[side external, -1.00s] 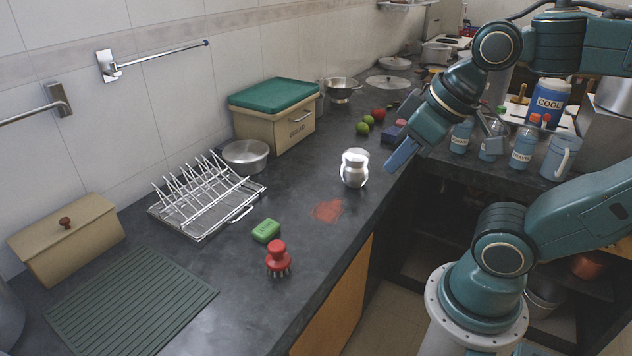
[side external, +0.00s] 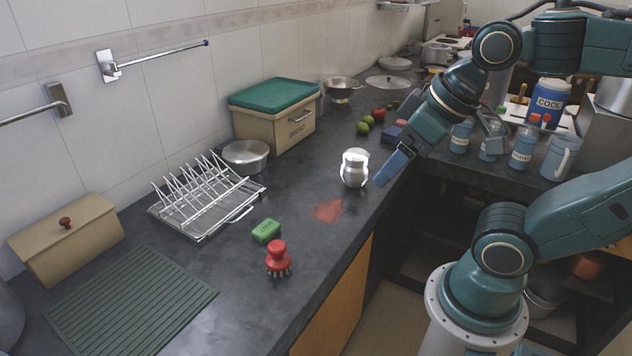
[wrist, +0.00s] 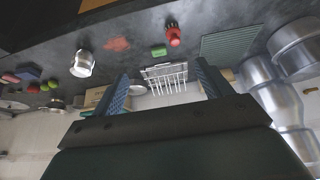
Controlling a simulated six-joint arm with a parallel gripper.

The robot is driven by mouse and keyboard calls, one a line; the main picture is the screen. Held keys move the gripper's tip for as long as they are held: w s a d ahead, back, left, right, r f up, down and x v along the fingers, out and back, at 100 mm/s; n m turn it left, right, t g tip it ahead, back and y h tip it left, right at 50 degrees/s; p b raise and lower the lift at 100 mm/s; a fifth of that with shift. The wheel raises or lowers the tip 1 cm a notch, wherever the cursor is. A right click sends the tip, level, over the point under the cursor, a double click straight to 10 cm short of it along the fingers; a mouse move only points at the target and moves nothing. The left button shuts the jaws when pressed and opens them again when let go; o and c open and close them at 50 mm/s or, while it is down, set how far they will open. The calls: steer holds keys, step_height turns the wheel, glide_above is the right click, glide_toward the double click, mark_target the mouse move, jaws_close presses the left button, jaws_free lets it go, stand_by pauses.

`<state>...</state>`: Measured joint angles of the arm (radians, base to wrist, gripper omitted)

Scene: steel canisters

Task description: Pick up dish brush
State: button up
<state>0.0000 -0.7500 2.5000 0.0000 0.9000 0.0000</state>
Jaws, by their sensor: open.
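The red dish brush (side external: 278,259) stands upright on the dark counter, knob up and bristles down, near the front edge. It also shows in the wrist view (wrist: 173,36), at the top middle, beyond my fingertips. My gripper (side external: 394,168) is in the air at the right, beside the steel canister and well apart from the brush. In the wrist view its two blue fingers (wrist: 162,80) are spread wide with nothing held between them.
A green sponge (side external: 266,231) lies just behind the brush. A steel canister (side external: 354,168) stands between brush and gripper, past a red stain (side external: 328,211). A wire dish rack (side external: 205,200) and a ribbed green mat (side external: 130,302) lie to the left.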

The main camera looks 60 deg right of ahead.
stand_by(0.3)
steer(key=m+g+y, duration=0.2)
steer(key=m+g, duration=0.4)
steer(key=m, duration=1.2)
glide_above(277, 244)
steer(key=d, duration=0.2)
steer(key=f, duration=1.7)
steer(key=shift+a, duration=0.2)
steer(key=shift+a+f, duration=0.2)
steer(key=shift+f, duration=1.2)
steer(key=shift+a+f, duration=0.25)
steer(key=shift+f, duration=1.15)
steer(key=shift+a+f, duration=0.2)
steer(key=shift+f, duration=1.2)
steer(key=shift+f, duration=0.1)
